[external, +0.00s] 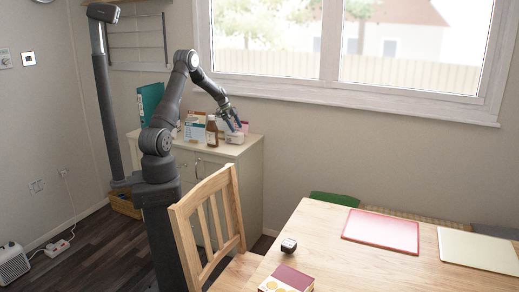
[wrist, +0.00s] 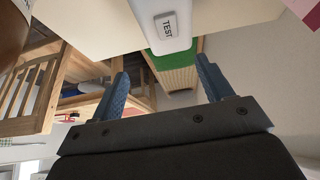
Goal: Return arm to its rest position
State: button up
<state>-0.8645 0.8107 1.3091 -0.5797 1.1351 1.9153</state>
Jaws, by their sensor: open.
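My arm stands beside the low cabinet in the external view, bent up and over its top. My gripper (external: 236,122) is above the right end of the cabinet top, near a small white device (external: 235,137). In the wrist view my gripper (wrist: 162,72) shows two blue fingers spread apart with nothing between them. The white device also shows there, with a grey button marked TEST (wrist: 167,25), beyond the fingertips. I cannot tell from the frames whether a fingertip touches it.
A wooden chair (external: 212,222) and the table (external: 332,262) are in front. The window (external: 345,40) is behind; air above the table is free.

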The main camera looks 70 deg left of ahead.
jog(key=w+d+r, duration=0.2)
jog(key=d+r, duration=0.3)
jog(key=d, duration=0.4)
jog(key=w+d+f, duration=0.2)
jog(key=w+d, duration=0.7)
jog(key=d, duration=0.4)
jog(key=w+d+f, duration=0.1)
jog(key=w+d, duration=0.7)
jog(key=d, duration=0.5)
jog(key=w+d+f, duration=0.1)
jog(key=d, duration=1.3)
jog(key=w+d, duration=0.2)
jog(key=d, duration=1.3)
jog(key=shift+w+d+f, duration=0.15)
jog(key=shift+d+f, duration=0.1)
jog(key=shift+f, duration=0.15)
